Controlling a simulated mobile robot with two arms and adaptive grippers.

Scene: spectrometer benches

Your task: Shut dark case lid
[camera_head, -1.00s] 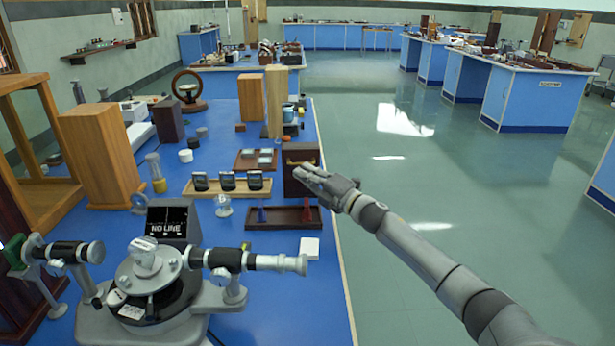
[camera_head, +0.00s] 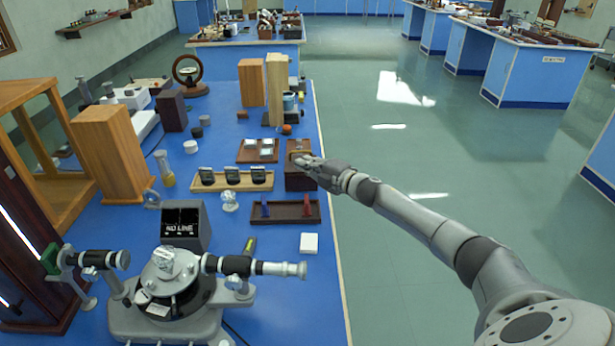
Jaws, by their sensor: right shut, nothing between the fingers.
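The dark brown case (camera_head: 299,182) stands near the right edge of the blue bench. Its lid (camera_head: 299,144) shows as a lighter brown top surface above the dark front face and looks lowered. I cannot tell whether a gap remains, as my gripper covers part of the seam. My right gripper (camera_head: 303,160) is shut and empty, with its fingertips at the lid's near part, touching or just above it. My left gripper is not in view.
A dark tray with red and blue pieces (camera_head: 287,219) lies in front of the case, and a wooden rack (camera_head: 209,188) stands to its left. A spectrometer (camera_head: 170,285) fills the near bench. Open floor (camera_head: 420,150) lies to the right.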

